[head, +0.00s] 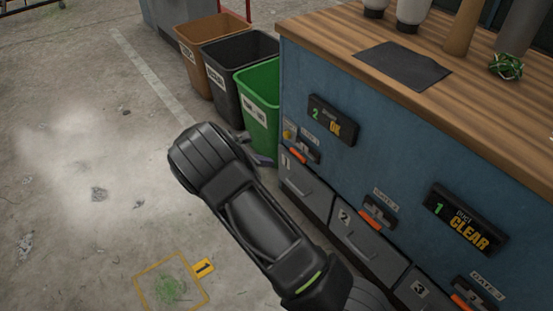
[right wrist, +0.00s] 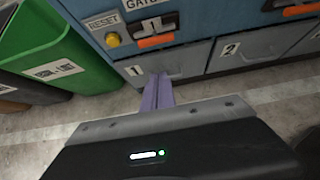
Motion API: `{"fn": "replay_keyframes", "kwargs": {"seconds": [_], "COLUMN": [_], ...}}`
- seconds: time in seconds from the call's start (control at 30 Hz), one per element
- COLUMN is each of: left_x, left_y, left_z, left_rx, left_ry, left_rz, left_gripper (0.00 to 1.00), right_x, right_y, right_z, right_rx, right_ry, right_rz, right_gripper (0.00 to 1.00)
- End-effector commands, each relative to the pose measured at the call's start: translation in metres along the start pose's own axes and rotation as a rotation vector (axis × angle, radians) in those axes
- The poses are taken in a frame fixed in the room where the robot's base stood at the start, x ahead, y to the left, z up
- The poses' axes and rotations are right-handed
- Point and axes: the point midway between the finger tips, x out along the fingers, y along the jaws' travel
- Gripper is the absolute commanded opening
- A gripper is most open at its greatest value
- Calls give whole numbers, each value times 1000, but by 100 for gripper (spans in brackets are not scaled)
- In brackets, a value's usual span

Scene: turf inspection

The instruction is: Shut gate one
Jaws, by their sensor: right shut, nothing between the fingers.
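Gate one's slot (head: 308,147) is on the blue cabinet front, above the grey front marked 1, with an orange handle (head: 298,154) at its lower edge. In the right wrist view the orange handle (right wrist: 156,41) lies across the dark slot, under a label cut off by the frame top. I cannot tell how far the gate stands open. My right gripper (head: 264,160) is shut and empty. Its purple fingers (right wrist: 158,92) point at the front marked 1, below the handle and apart from it. My left gripper is not in view.
Gates two (head: 378,212) and three (head: 473,297) sit further right. A yellow reset button (right wrist: 113,39) is left of gate one. Green (head: 259,97), black (head: 238,66) and brown (head: 208,52) bins stand left of the cabinet. Floor at left is mostly free.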

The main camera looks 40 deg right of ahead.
Motion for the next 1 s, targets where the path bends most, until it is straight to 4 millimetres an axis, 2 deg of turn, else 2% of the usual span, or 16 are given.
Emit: {"fn": "replay_keyframes", "kwargs": {"seconds": [0.1, 0.23, 0.87, 0.93, 1.0], "left_x": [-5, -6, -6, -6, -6], "left_y": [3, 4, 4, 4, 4], "left_z": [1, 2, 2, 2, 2], "left_rx": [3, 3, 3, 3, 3], "left_ry": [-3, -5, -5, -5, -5], "left_rz": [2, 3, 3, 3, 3], "left_gripper": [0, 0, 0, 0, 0], "right_x": [-16, -22, -23, -23, -22], "right_y": [0, 0, 0, 6, 12], "right_z": [0, 0, -1, -6, -21], "right_rx": [-1, 0, 18, 63, 149], "right_ry": [1, 1, 2, 21, 80], "right_rz": [0, -1, 0, 23, 56], "right_gripper": [0, 0, 0, 0, 0]}}
